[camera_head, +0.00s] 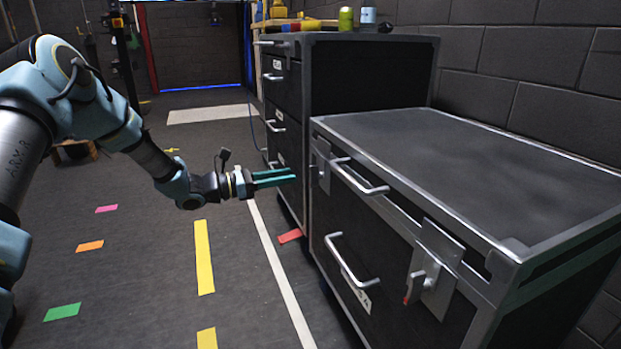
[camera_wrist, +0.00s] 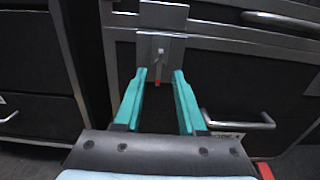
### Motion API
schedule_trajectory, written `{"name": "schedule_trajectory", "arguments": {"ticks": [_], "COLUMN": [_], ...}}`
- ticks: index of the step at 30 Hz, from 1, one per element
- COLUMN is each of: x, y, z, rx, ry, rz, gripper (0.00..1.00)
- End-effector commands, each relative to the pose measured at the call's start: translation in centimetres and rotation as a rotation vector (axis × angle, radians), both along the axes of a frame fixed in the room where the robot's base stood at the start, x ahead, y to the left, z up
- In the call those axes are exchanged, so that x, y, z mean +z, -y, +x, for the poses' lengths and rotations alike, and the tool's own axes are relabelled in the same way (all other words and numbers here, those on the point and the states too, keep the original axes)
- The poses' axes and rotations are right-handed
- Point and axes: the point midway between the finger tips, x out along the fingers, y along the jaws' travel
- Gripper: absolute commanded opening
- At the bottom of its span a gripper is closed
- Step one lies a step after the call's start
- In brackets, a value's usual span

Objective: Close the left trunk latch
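The trunk (camera_head: 500,180) is a dark box with metal edges at the right of the head view. My gripper (camera_head: 294,176) has teal fingers, open and empty, pointing at the left latch. In the wrist view the fingertips lie on either side of the lever's lower end. The head view shows a gap before the latch; contact is not visible.
The right latch (camera_head: 430,275) has its red-tipped lever sticking out. A lid handle (camera_head: 362,187) and a front handle (camera_head: 350,268) project from the trunk. A taller drawer cabinet (camera_head: 370,75) stands behind it. The floor (camera_head: 150,270) at left is open, with coloured tape marks.

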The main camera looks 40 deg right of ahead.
Motion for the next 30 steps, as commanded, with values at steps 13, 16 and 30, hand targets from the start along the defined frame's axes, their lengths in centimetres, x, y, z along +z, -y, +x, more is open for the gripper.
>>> {"name": "schedule_trajectory", "arguments": {"ticks": [13, 16, 30], "x": [-0.1, -0.1, 0.0], "y": [6.6, 7.1, 7.2], "z": [-2.6, -2.8, -2.8], "rx": [-0.002, 0.0, 0.0], "ry": [0.002, 0.002, 0.002], "rz": [0.0, 0.002, 0.002], "gripper": [0.4, 0.4, 0.21]}}
